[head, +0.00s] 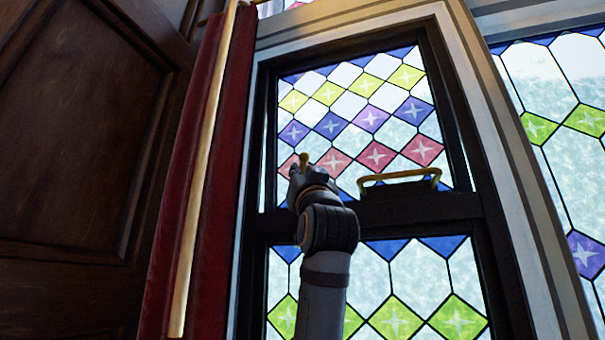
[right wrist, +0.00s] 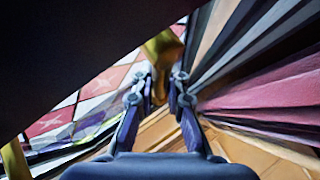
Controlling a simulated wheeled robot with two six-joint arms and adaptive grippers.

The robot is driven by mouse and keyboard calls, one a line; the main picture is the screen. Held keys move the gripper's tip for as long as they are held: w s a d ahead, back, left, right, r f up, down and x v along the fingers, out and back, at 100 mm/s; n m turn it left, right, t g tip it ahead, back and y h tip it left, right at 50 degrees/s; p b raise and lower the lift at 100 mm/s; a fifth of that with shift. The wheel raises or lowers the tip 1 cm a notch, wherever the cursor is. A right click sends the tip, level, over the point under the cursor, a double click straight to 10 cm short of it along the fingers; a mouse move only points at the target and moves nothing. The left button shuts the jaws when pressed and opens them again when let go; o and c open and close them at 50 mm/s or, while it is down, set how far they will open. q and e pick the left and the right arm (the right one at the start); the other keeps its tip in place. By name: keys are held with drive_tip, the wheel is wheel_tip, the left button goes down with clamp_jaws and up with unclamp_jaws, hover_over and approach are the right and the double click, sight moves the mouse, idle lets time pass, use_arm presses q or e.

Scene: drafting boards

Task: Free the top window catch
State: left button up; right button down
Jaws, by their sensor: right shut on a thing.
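The window's dark sash frame (head: 455,206) holds stained glass panes above and below a middle rail. My right gripper (head: 302,172) is raised to the left part of that rail. A small brass piece, seemingly the top window catch (head: 304,159), stands up at its fingertips. In the right wrist view my right gripper (right wrist: 163,85) has its two fingers on either side of a brass piece (right wrist: 163,48), shut on it. The gripper hides the catch's lower part and its mount. My left gripper does not show.
A brass bar handle (head: 400,177) sits on the rail to the right of my gripper. A red curtain (head: 225,170) with a pale gold edge hangs close on the left. Dark wood panelling (head: 80,150) stands farther left. Another stained glass window (head: 555,130) is at the right.

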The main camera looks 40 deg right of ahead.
drive_tip(key=n+y, duration=0.2)
drive_tip(key=shift+w+a+n, duration=0.2)
drive_tip(key=shift+w+n, duration=0.1)
drive_tip(key=shift+w, duration=0.1)
drive_tip(key=c, duration=1.4)
unclamp_jaws()
drive_tip(key=shift+s+a, duration=0.1)
drive_tip(key=shift+a, duration=0.05)
drive_tip(key=shift+o, duration=0.2)
drive_tip(key=shift+s+f, duration=0.2)
drive_tip(key=shift+s, duration=0.05)
drive_tip(key=v, duration=1.1)
drive_tip(key=shift+s+f, duration=0.1)
